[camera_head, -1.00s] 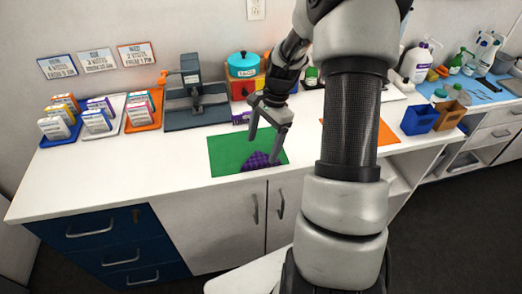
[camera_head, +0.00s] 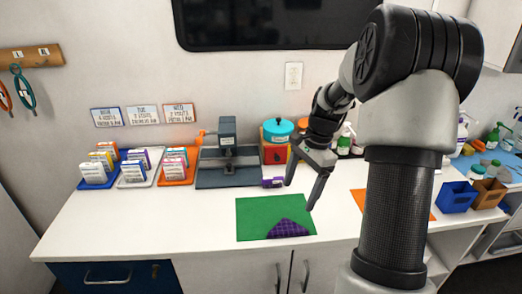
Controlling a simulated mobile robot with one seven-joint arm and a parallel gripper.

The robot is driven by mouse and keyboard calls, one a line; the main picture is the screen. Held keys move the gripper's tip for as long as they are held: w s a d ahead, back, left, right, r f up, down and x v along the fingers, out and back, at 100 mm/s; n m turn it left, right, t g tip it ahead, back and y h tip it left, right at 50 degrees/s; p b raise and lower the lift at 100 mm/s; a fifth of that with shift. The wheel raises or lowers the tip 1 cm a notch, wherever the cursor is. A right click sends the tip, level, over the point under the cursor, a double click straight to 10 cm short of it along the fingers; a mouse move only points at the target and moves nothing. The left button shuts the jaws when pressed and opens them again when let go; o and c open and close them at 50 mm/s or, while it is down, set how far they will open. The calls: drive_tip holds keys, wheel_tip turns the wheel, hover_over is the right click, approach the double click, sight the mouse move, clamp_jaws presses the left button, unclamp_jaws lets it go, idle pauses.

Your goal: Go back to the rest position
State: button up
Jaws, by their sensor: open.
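My gripper (camera_head: 300,195) is open and empty, held above the white counter near the middle of the view. Its fingers point down, above and right of the green mat (camera_head: 258,210). A folded purple checked cloth (camera_head: 288,229) lies on the front right part of the green mat, apart from the fingers. My arm fills the right side of the view and hides part of the counter and of an orange mat (camera_head: 360,196).
Blue, white and orange trays (camera_head: 173,181) with small boxes stand at the left. A grey press-like device (camera_head: 226,177), a turquoise pot (camera_head: 277,139) and a red box stand at the back. Blue (camera_head: 457,203) and brown bins stand right. The counter's front left is clear.

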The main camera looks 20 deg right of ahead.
drive_tip(key=s+a+r+n+t+h+p, duration=0.1)
drive_tip(key=s+a+r+n, duration=0.3)
drive_tip(key=r, duration=0.3)
drive_tip(key=s+a+r+n+t+p, duration=0.1)
drive_tip(key=s+a+r+n+t, duration=0.1)
drive_tip(key=s+a+r+n, duration=0.3)
drive_tip(key=s+a+r+n+t+h+p, duration=0.1)
drive_tip(key=s+a+r+n, duration=0.15)
drive_tip(key=r, duration=0.55)
drive_tip(key=s+a+n+t+p, duration=0.1)
drive_tip(key=s+a+n, duration=0.2)
drive_tip(key=s, duration=0.5)
drive_tip(key=shift+s+r+n+t+p, duration=0.25)
drive_tip(key=shift+r+n+t+p, duration=0.1)
drive_tip(key=shift+r+n, duration=0.1)
drive_tip(key=shift+a, duration=0.1)
